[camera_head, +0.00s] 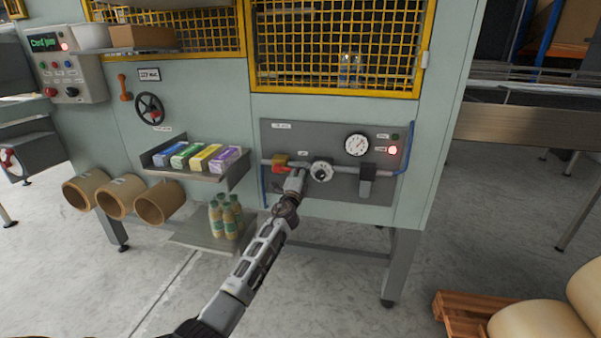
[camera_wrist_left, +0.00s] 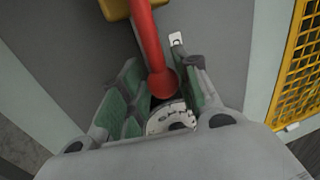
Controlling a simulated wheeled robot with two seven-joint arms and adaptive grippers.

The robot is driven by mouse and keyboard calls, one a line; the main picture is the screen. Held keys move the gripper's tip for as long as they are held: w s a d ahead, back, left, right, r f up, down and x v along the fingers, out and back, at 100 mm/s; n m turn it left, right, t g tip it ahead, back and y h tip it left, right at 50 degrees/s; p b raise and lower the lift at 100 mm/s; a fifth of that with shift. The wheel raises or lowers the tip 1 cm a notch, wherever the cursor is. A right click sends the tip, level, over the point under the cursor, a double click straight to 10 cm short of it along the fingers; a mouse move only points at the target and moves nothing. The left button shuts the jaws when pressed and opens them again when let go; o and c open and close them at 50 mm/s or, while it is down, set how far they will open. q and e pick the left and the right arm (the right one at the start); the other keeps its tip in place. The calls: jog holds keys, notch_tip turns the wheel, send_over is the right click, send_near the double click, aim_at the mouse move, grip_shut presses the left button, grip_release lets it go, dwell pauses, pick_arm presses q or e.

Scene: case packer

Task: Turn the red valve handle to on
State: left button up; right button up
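The red valve handle (camera_head: 280,158) is on the pipe at the left of the grey panel (camera_head: 335,137), small in the head view. In the left wrist view the red handle (camera_wrist_left: 150,38) runs from a yellow body (camera_wrist_left: 118,8) at the top down to a round red end. My left gripper (camera_head: 298,176) is just in front of the panel, right of and below the handle. In the left wrist view its green-padded fingers (camera_wrist_left: 160,88) are apart, with the round end between them. I cannot tell whether they touch it. My right gripper is not in view.
A round regulator (camera_head: 321,171) sits on the pipe close right of my gripper. A gauge (camera_head: 356,145) and a lit red lamp (camera_head: 393,150) are farther right. A shelf with coloured boxes (camera_head: 205,157) juts out at left, above bottles (camera_head: 226,217). Floor in front is open.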

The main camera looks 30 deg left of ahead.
pick_arm(q)
jog(key=shift+o, duration=1.2)
jog(key=shift+s, duration=0.15)
jog(key=v, duration=1.1)
jog(key=shift+s, duration=0.35)
jog(key=shift+d+f, duration=0.1)
